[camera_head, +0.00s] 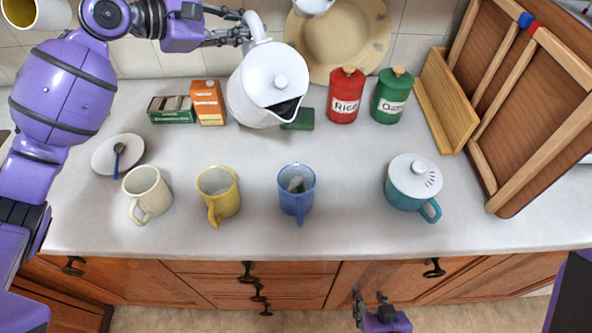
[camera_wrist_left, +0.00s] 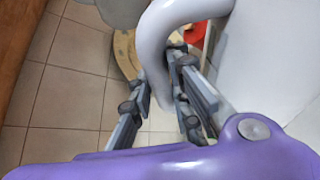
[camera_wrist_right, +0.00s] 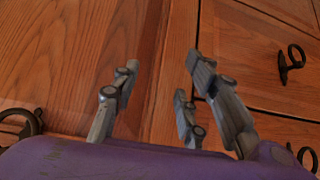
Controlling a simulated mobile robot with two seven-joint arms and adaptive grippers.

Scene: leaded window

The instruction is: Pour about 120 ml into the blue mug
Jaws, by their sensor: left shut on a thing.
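The blue mug (camera_head: 297,192) stands upright on the counter, with its handle towards the front. My left gripper (camera_head: 243,34) is shut on the jug's handle, which also shows between the fingers in the left wrist view (camera_wrist_left: 160,60). The jug is behind and left of the mug, and no stream shows. My right gripper (camera_head: 370,298) is open and empty before the cabinet fronts.
A cream mug (camera_head: 148,194) and a yellow mug (camera_head: 218,194) stand left of the blue one. A lidded teal pot (camera_head: 412,186) stands right. Boxes (camera_head: 208,102), a red canister (camera_head: 345,95) and a green canister (camera_head: 391,95) line the back. The front counter strip is clear.

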